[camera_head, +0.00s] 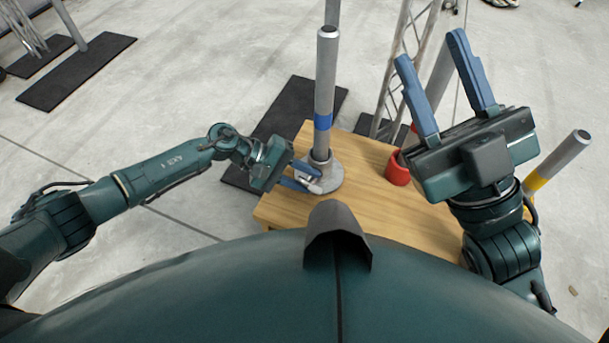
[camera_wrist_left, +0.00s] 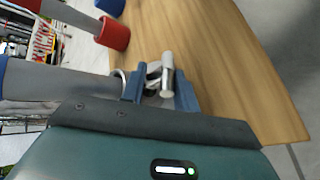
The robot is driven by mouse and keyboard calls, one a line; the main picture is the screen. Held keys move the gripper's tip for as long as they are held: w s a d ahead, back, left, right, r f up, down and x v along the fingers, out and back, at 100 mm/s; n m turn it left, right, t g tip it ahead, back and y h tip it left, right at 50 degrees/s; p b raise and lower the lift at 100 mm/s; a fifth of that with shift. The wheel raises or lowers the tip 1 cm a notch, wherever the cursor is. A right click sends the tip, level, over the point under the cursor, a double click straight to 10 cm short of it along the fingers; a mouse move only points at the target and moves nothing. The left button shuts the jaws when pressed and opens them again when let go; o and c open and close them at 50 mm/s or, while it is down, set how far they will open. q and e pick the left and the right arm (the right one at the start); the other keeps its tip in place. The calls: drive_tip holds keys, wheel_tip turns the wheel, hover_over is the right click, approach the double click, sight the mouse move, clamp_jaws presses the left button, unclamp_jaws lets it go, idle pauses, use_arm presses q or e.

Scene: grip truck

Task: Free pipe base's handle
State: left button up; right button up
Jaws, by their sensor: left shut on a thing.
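The pipe base is a grey round foot (camera_head: 325,176) on the wooden table, with an upright grey pipe (camera_head: 324,90) with a blue band standing in it. My left gripper (camera_head: 310,182) is low at the near left side of the foot, its blue fingers shut on the handle, a small silver metal piece (camera_head: 315,187). In the left wrist view the handle (camera_wrist_left: 167,75) shows between the blue fingers, beside the pipe. Part of the handle is hidden by the fingers. My right gripper (camera_head: 430,75) is raised at the right, its blue fingers wide apart and empty.
The wooden table (camera_head: 285,208) has free room at its front left. A red cup-shaped piece (camera_head: 397,170) stands right of the pipe base. A yellow-banded grey pipe (camera_head: 560,160) leans at the far right. A metal truss (camera_head: 400,70) and black mats (camera_head: 285,115) are behind.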

use_arm(q)
drive_tip(key=shift+w+a+f, duration=0.1)
drive_tip(key=shift+f, duration=0.05)
use_arm(e)
drive_tip(key=shift+f, duration=0.1)
idle(0.3)
use_arm(q)
drive_tip(key=o, duration=1)
drive_tip(key=shift+h, duration=0.3)
drive_tip(key=shift+c, duration=0.2)
drive_tip(key=shift+a+r, duration=0.3)
drive_tip(key=p+v, duration=0.2)
drive_tip(key=v, duration=1)
drive_tip(key=shift+a+p, duration=0.15)
drive_tip(key=shift+p, duration=0.25)
use_arm(e)
drive_tip(key=shift+w+a+f+m+t+h, duration=0.15)
drive_tip(key=shift+w+f+m+h, duration=0.1)
drive_tip(key=shift+f+m+h, duration=0.8)
drive_tip(key=shift+w+f+m+t+h, duration=0.2)
drive_tip(key=shift+f+m+h, duration=0.5)
drive_tip(key=shift+m+h, duration=0.55)
drive_tip(key=shift+r, duration=0.15)
